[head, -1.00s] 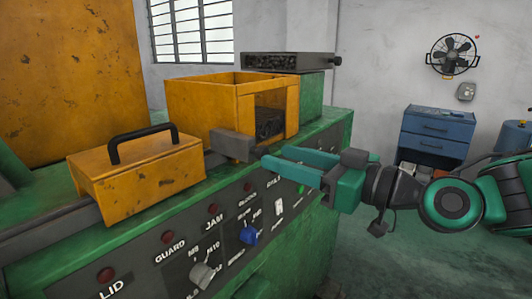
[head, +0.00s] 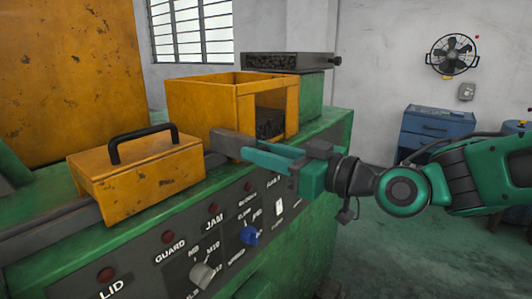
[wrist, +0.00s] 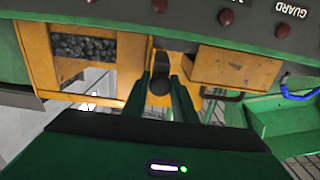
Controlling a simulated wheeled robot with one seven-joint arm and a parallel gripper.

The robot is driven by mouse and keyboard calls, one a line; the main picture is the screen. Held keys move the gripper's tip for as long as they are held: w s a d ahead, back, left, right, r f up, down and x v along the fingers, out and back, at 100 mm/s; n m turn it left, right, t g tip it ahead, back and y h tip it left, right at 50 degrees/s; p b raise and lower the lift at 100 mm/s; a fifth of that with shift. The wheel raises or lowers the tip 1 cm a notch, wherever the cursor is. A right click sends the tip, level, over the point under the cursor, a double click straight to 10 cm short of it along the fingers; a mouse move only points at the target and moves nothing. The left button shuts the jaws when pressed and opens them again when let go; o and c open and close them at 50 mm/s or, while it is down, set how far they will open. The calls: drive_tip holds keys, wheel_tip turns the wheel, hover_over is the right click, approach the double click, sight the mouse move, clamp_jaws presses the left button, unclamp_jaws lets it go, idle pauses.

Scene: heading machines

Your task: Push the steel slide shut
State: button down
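The steel slide (head: 229,143) is a grey block at the front of the orange open-topped box (head: 211,106), sticking out toward the orange lidded box. My gripper (head: 250,147) has its two green fingers apart, with their tips at the slide's right end. Whether they touch it I cannot tell. In the wrist view the slide (wrist: 161,62) is a dark bar ending between or just beyond the fingertips of my gripper (wrist: 163,82). The fingers hide part of it. Dark small pieces lie inside the orange box's opening.
An orange lidded box (head: 135,175) with a black handle stands left on the green machine. A control panel (head: 150,255) with red lamps and knobs runs along the front below. A grey tray (head: 288,62) stands behind. Floor is clear at the lower right.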

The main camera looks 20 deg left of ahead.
drive_tip(key=x, duration=0.5)
drive_tip(key=shift+w, duration=0.15)
drive_tip(key=shift+a+r, duration=0.1)
drive_tip(key=c, duration=1.5)
unclamp_jaws()
drive_tip(key=shift+w, duration=0.1)
drive_tip(key=v, duration=1)
drive_tip(key=shift+d, duration=0.4)
